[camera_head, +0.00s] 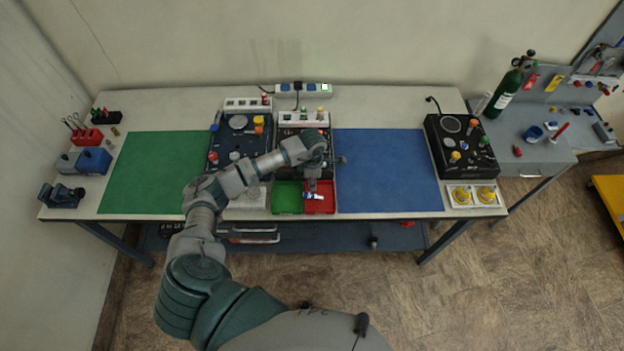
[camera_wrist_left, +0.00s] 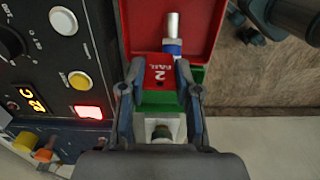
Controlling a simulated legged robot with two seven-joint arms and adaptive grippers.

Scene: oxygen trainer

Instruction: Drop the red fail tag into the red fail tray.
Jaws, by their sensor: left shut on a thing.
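The red fail tag (camera_wrist_left: 160,72), marked "2 FAIL", is between the fingers of my left gripper (camera_wrist_left: 160,95) in the left wrist view. The gripper is shut on it. In the head view my left gripper (camera_head: 312,182) is over the back part of the red fail tray (camera_head: 325,208), at the table's front edge. The tray also shows at the top of the wrist view (camera_wrist_left: 140,25), beyond the tag. The tag is too small to make out clearly in the head view. My right gripper is not in view.
A silver and blue part (camera_wrist_left: 172,35) shows in the red tray. A green tray (camera_head: 287,199) adjoins it on the left. A panel with knobs and lit buttons (camera_wrist_left: 50,60) stands close by. A blue mat (camera_head: 385,170) lies clear to the right, a green mat (camera_head: 155,170) to the left.

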